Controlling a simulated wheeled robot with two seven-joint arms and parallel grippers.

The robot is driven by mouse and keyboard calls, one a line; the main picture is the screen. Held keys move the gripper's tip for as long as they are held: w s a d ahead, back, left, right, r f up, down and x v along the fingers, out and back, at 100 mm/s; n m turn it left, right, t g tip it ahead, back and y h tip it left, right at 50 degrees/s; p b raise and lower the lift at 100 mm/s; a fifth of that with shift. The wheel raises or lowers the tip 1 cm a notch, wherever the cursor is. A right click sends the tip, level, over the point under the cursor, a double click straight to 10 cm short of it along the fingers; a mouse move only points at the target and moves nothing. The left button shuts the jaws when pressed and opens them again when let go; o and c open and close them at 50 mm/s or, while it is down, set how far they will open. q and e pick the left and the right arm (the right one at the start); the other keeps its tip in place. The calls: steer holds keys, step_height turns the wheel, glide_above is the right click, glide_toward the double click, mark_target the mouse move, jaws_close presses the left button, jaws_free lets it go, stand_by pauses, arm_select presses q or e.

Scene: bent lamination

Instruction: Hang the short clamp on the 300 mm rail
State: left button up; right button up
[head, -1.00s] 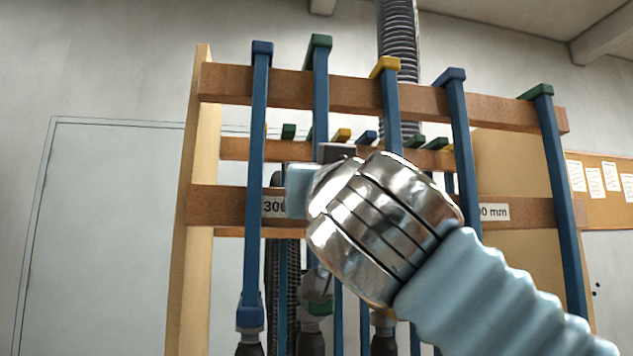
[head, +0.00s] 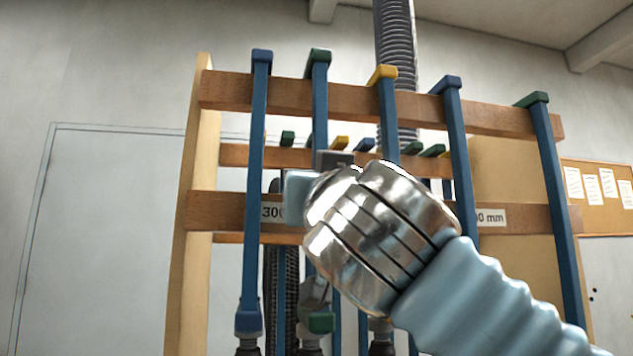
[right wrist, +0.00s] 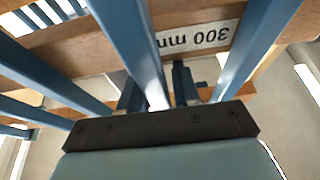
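The green-headed clamp (head: 320,88) has a blue bar and stands upright at the front upper rail (head: 290,92), between a blue-headed and a yellow-headed clamp. Its head sits a little above the rail's top edge; whether it rests on the rail is not clear. My right gripper (right wrist: 157,92) has its fingers on both sides of this bar in the right wrist view and appears shut on it. In the head view the gripper and wrist hide the middle of the bar. The 300 mm label (right wrist: 208,37) shows beside the bar. My left gripper is not in view.
A blue-headed clamp (head: 257,150) hangs close on the left and a yellow-headed clamp (head: 388,100) close on the right. More clamps hang farther right and on a rail behind. A second label (head: 490,217) is partly hidden. A grey hose (head: 395,40) rises behind.

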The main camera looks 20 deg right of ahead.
steer(key=shift+w+a+f, duration=0.1)
steer(key=shift+w+f, duration=0.4)
steer(key=shift+f, duration=0.3)
steer(key=r+b+v, duration=0.1)
steer(key=b+v, duration=0.3)
steer(key=v, duration=1)
steer(key=shift+s+r, duration=0.3)
steer(key=shift+s, duration=0.05)
